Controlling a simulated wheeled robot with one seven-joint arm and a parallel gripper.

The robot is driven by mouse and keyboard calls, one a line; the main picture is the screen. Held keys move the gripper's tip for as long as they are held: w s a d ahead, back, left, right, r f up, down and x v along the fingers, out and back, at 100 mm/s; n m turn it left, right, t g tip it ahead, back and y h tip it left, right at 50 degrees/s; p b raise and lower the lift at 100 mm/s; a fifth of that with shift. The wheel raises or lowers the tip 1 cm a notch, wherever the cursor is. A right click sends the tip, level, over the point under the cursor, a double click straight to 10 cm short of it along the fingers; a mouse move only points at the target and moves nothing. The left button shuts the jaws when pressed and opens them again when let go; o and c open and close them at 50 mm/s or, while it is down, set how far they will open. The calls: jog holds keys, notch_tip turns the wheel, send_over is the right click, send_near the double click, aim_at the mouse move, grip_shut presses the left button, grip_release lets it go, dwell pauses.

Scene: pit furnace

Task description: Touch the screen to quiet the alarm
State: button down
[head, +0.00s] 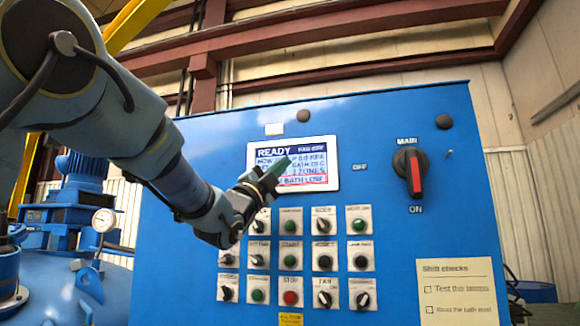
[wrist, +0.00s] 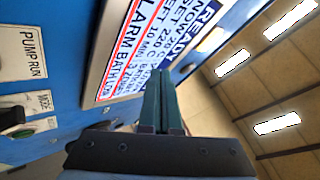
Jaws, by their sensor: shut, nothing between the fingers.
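The screen (head: 319,163) is set in the blue control cabinet's upper part. It shows "READY" on top and a red-marked bottom line. In the wrist view the screen (wrist: 150,45) appears turned sideways, with a red line reading "ALARM BATH LOW". My gripper (head: 280,164) is shut and empty, with its green fingers in front of the screen's left-middle part, hiding some text. In the wrist view my gripper (wrist: 165,75) points up along the screen's edge. I cannot tell whether the fingertips touch the glass.
Rows of knobs and push buttons (head: 290,256) sit just below the screen. A red-handled main switch (head: 413,173) is to the right. A "Shift checks" sheet (head: 458,290) hangs lower right. Blue machinery with a gauge (head: 104,220) stands left.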

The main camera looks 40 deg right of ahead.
jog(key=shift+d+f, duration=0.1)
dwell(0.7)
jog(key=shift+w+d+b, duration=0.1)
jog(key=shift+b, duration=0.25)
jog(key=shift+w+d, duration=0.1)
jog(key=shift+d, duration=0.1)
jog(key=shift+w+d+b, duration=0.2)
jog(key=shift+b, duration=0.1)
dwell(0.4)
jog(key=shift+a, duration=0.1)
jog(key=shift+s+a+b, duration=0.25)
jog(key=shift+b, duration=0.45)
jog(key=shift+s+a, duration=0.15)
jog(key=shift+a, duration=0.05)
jog(key=shift+a+b, duration=0.1)
jog(key=shift+b, duration=0.25)
